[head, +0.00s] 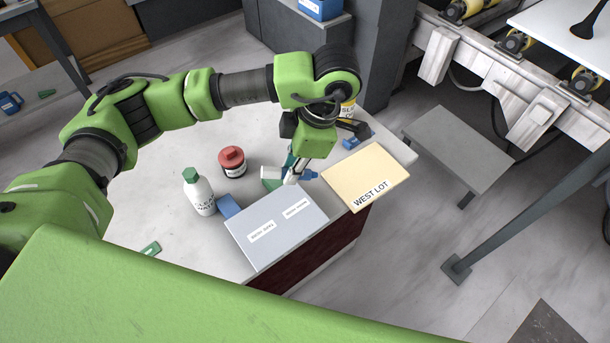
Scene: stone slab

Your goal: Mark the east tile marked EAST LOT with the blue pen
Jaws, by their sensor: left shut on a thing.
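My left gripper (297,172) reaches down over the slab and is shut on what looks like the blue pen, with a blue end (310,175) to the right of the fingers and a white part (269,172) to the left. The fingers hide its middle. A cream tile (365,172) labelled WEST LOT lies at the slab's right edge, right of the gripper. A pale grey-blue block (277,231) with two small labels sits at the front edge, below the gripper. Its labels are too small to read, and I cannot make out EAST LOT anywhere. My right gripper is not in view.
On the slab (142,215) stand a white bottle with a green cap (199,192), a red-lidded jar (232,162) and a blue block (229,206). A yellow-labelled container (348,107) stands behind the gripper. A small green piece (150,248) lies at the left front.

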